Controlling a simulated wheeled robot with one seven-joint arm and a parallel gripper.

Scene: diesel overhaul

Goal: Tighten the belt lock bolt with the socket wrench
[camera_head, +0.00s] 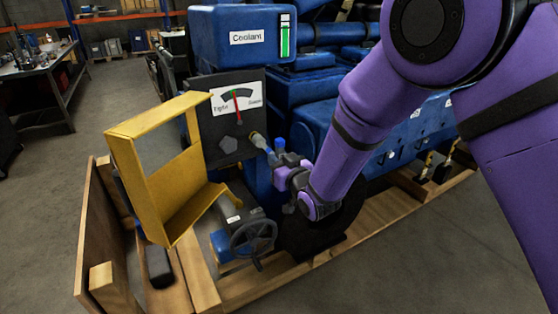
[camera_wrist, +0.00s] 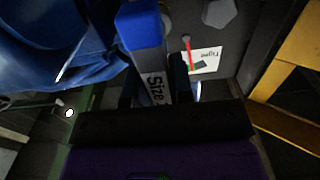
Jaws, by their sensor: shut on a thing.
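The socket wrench (camera_head: 258,140) has a grey shaft and a blue end. My gripper (camera_head: 279,164) is shut on it, just right of the dark gauge panel. In the wrist view, the wrench's blue end (camera_wrist: 141,26) and a grey part marked "Size" lie between the fingers of my gripper (camera_wrist: 158,88). A grey hexagonal bolt head (camera_head: 228,145) sits on the panel below the dial; it also shows in the wrist view (camera_wrist: 220,12). The wrench appears right of this bolt head and apart from it. The dial (camera_head: 237,98) has a red needle pointing nearly straight up.
A yellow guard frame (camera_head: 150,130) stands left of the panel. A handwheel (camera_head: 253,236) sits low in front. The blue engine (camera_head: 310,125) with its coolant tank (camera_head: 238,35) is behind. A wooden pallet (camera_head: 240,290) surrounds the base; open floor lies at the right.

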